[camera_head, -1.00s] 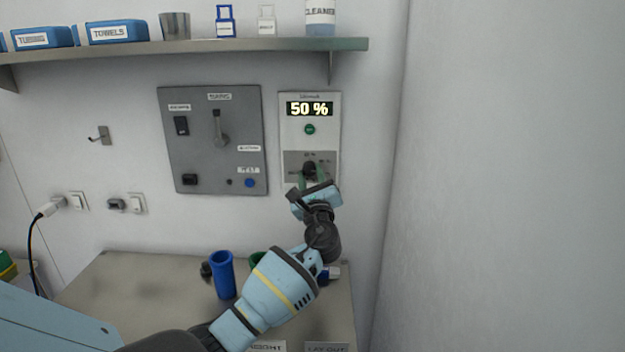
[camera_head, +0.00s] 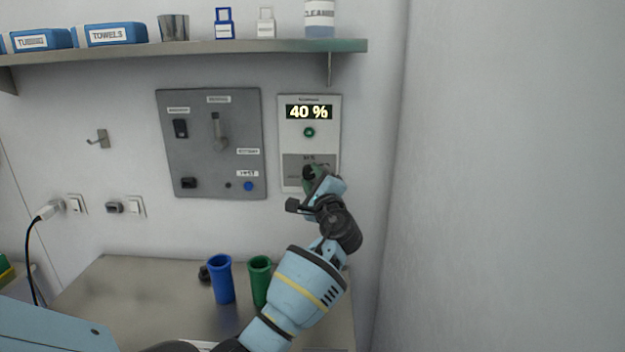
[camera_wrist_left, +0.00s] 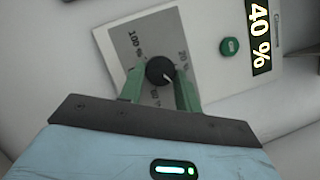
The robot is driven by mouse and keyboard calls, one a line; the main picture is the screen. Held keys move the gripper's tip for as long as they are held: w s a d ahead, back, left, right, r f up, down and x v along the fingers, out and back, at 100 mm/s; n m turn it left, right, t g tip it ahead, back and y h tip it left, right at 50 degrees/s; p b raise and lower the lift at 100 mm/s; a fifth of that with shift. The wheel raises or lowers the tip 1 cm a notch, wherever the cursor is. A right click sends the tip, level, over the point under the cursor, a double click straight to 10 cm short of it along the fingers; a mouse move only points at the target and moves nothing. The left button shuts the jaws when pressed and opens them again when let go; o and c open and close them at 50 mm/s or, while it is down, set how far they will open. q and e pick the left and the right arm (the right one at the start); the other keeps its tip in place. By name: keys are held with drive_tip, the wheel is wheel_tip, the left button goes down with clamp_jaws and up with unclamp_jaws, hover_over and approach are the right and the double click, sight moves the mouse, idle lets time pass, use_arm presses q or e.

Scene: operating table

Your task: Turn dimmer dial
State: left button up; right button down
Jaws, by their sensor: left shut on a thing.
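The dimmer panel (camera_head: 290,140) is a white plate on the wall with a display (camera_head: 309,112) that reads 40 %. A green button (camera_head: 309,132) sits below the display. The black dial (camera_wrist_left: 160,71) with a white pointer mark shows in the left wrist view, on a grey scale with percent labels. My left gripper (camera_wrist_left: 160,88) has its green fingers on either side of the dial and is shut on it. In the head view my left gripper (camera_head: 314,178) and wrist hide most of the dial. My right gripper is not in view.
A grey control panel (camera_head: 243,108) with switches and a lever is just left of the dimmer. A shelf (camera_head: 250,47) runs above. A blue cup (camera_head: 221,280) and a green cup (camera_head: 260,282) stand on the counter (camera_head: 150,290) below. The wall at right is bare.

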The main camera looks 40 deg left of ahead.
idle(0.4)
use_arm(q)
drive_tip(key=o, duration=1)
drive_tip(key=shift+v, duration=3.9)
drive_tip(key=shift+s+f, duration=0.1)
